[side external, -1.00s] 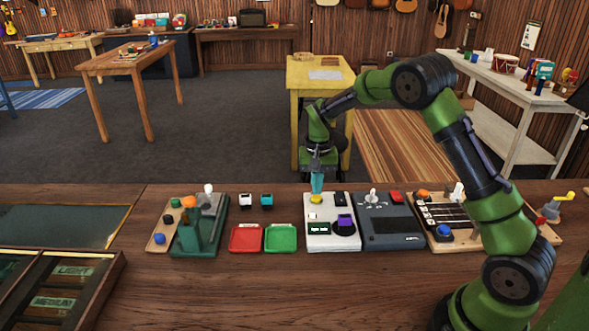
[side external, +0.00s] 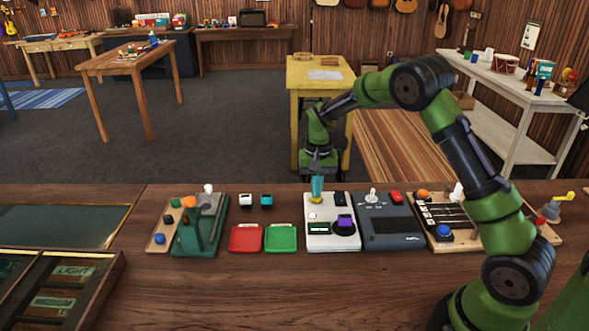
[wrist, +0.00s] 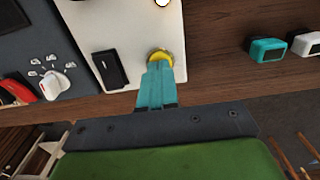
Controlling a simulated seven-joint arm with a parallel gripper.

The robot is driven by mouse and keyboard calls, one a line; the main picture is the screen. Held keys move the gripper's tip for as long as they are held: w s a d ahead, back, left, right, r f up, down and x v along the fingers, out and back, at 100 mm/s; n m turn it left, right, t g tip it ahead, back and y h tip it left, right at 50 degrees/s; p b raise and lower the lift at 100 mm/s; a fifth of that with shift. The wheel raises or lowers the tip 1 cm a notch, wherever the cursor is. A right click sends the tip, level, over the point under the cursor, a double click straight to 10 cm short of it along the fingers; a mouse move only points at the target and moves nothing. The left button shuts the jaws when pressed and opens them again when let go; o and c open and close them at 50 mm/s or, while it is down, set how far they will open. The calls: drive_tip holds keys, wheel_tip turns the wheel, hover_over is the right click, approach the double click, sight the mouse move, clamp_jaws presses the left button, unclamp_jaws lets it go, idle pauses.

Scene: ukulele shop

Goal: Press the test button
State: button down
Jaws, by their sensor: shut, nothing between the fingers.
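The white device (side external: 320,242) stands on the wooden counter, with a yellow round button (wrist: 158,55) near its far edge. A black rocker, a small round white lamp (side external: 312,216), a dark display (side external: 318,229) and a black dial with a purple top (side external: 344,220) are also on it. My gripper (side external: 316,200) points down with its teal fingers together and empty. In the wrist view the fingertips (wrist: 157,66) are at the yellow button and cover part of it; they look in contact. No label on the button is readable.
A dark grey device (side external: 390,228) with a lever and red button stands close on the right. Red (side external: 245,238) and green (side external: 281,238) trays lie to the left, with a green stand (side external: 200,235) beyond them. Counter in front is clear.

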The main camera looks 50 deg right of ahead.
drive_tip(key=shift+r, duration=3.3)
drive_tip(key=shift+w+f, duration=0.1)
drive_tip(key=s+a+r+n+t, duration=0.1)
drive_tip(key=s+a+r, duration=0.3)
drive_tip(key=s, duration=0.4)
drive_tip(key=s+a+r+n+t+y, duration=0.1)
drive_tip(key=s+a+r+n+t, duration=0.1)
drive_tip(key=s, duration=0.6)
drive_tip(key=s+a+r+n+t+y, duration=0.1)
drive_tip(key=s+a+r+n+t, duration=0.1)
drive_tip(key=s+a+r+t, duration=0.2)
drive_tip(key=s+a+r, duration=0.3)
drive_tip(key=s, duration=0.1)
drive_tip(key=shift+s+r, duration=0.2)
drive_tip(key=shift+r, duration=0.05)
